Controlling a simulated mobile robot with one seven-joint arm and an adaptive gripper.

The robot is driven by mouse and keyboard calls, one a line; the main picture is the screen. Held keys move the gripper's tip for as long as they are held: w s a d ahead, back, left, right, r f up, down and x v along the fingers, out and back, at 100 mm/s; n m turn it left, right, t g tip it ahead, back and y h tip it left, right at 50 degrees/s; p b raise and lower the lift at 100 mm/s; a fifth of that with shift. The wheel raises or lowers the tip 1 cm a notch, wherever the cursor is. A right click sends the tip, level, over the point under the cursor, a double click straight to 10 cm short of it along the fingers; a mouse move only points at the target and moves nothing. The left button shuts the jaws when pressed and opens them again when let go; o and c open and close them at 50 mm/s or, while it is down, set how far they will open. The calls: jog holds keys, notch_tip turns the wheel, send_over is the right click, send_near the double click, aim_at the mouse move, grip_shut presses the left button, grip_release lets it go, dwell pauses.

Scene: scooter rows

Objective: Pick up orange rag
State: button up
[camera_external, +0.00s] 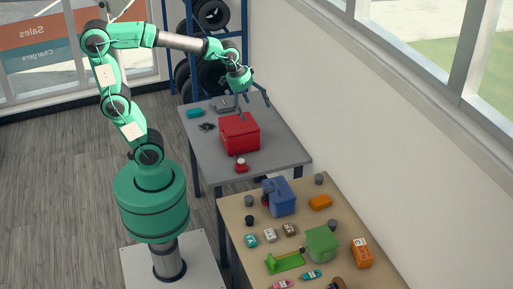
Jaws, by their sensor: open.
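My gripper (252,99) is open and empty, fingers spread, at the far end of the grey table by the wall. It is above or just behind the red toolbox (240,134); I cannot tell which. A small orange item (320,201) lies low on the tan table, close to the wall side and right of the blue case. It could be the orange rag, but it is too small to be sure. A second orange item (361,253) with a pale label stands nearer the front and looks like a box. My gripper is far from both.
The grey table (284,158) also holds a teal item (194,113) and a small red can (241,165). The tan table (232,214) holds a blue case (279,197), a green box (322,243) and several small cans. A wall with windows runs along the right.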

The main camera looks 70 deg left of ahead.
jog(key=w+d+f+g+p, duration=0.1)
jog(key=w+d+f, duration=0.1)
jog(key=w, duration=0.3)
jog(key=w+d+f, duration=0.2)
jog(key=w+d, duration=0.1)
jog(key=w, duration=0.2)
jog(key=g+p, duration=0.3)
jog(key=p, duration=0.1)
send_over(322, 201)
notch_tip(322, 201, down, 27)
jog(key=shift+r+n, duration=0.15)
jog(key=shift+n, duration=0.15)
jog(key=shift+f, duration=4.3)
jog(key=shift+f, duration=0.1)
